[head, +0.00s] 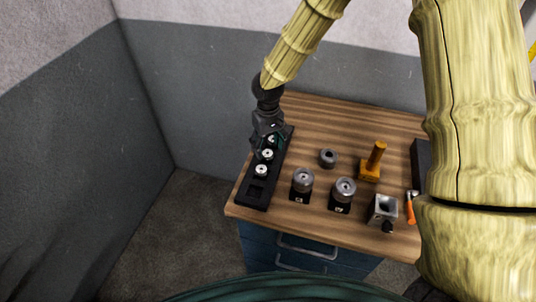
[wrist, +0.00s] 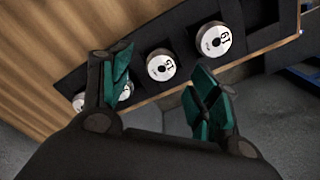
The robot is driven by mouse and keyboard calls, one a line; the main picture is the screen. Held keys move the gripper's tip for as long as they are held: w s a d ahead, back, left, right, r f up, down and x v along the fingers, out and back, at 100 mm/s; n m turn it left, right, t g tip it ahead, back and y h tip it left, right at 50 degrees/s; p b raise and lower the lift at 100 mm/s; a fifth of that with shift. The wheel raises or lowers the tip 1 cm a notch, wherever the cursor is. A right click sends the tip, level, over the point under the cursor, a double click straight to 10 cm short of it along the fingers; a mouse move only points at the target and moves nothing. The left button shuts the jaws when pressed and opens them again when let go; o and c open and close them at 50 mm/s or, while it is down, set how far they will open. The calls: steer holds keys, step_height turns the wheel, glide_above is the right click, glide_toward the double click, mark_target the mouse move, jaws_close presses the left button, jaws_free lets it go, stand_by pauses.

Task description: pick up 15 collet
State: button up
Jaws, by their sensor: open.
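The 15 collet (wrist: 161,65) is a pale round disc with a dark centre hole, seated in a slot of the black rack (head: 252,200). In the wrist view it lies between and just beyond my fingertips, apart from both. My gripper (wrist: 165,90) is open and empty, with green finger pads, and hangs above the rack. In the head view my gripper (head: 267,143) hides part of the rack and its far collets. Another collet (wrist: 214,38), which seems marked 19, sits beside the 15. Two more (wrist: 80,102) are partly hidden behind the left finger.
The rack's near slot is empty. Grey walls stand behind and left.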

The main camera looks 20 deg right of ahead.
mark_target(268, 157)
steer(key=shift+f+p, duration=0.5)
steer(key=shift+f, duration=0.95)
steer(key=shift+s, duration=0.1)
steer(key=shift+c, duration=0.4)
steer(key=c, duration=1.1)
steer(key=shift+r, duration=0.1)
steer(key=shift+c, duration=0.2)
